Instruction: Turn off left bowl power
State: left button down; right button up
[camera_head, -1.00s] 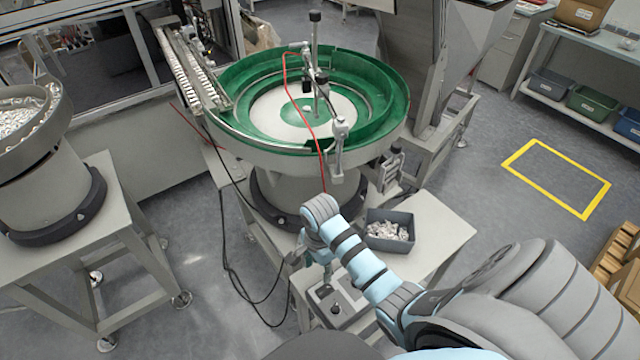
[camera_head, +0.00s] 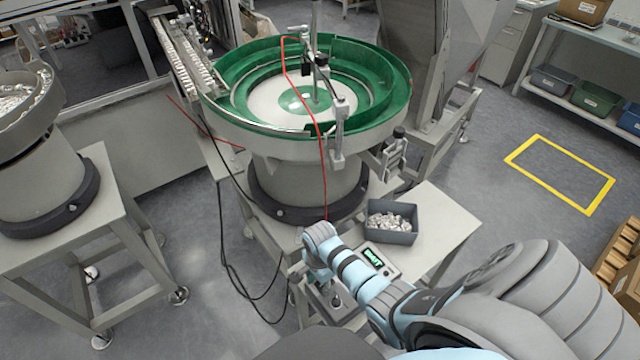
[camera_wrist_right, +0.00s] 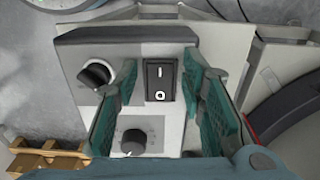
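A grey control box (camera_head: 325,308) stands by the green bowl feeder (camera_head: 262,78). In the right wrist view the box (camera_wrist_right: 72,60) carries a black rocker switch (camera_wrist_right: 159,82) marked I above and O below, and two knobs, one at upper left (camera_wrist_right: 97,74) and one lower (camera_wrist_right: 133,142). My right gripper (camera_head: 319,284) is over the box, pointing down. In the right wrist view its teal fingers (camera_wrist_right: 160,76) are apart, one on each side of the switch, with nothing between them. I cannot tell which side of the switch is pressed. My left gripper is out of view.
A second bowl feeder (camera_head: 40,185) stands on a table at the left. A dark bin of metal parts (camera_head: 390,236) and a lit green display (camera_head: 374,258) are beside my right arm. Cables hang left of the box.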

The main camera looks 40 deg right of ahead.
grip_shut()
jog(key=shift+s+d+r+y+p, duration=0.1)
jog(key=shift+d+r+y+p, duration=0.05)
jog(key=shift+y+p, duration=0.25)
jog(key=shift+d+y, duration=0.3)
jog(key=shift+y, duration=0.8)
jog(key=shift+a, duration=0.1)
jog(key=shift+o, duration=1.5)
grip_release()
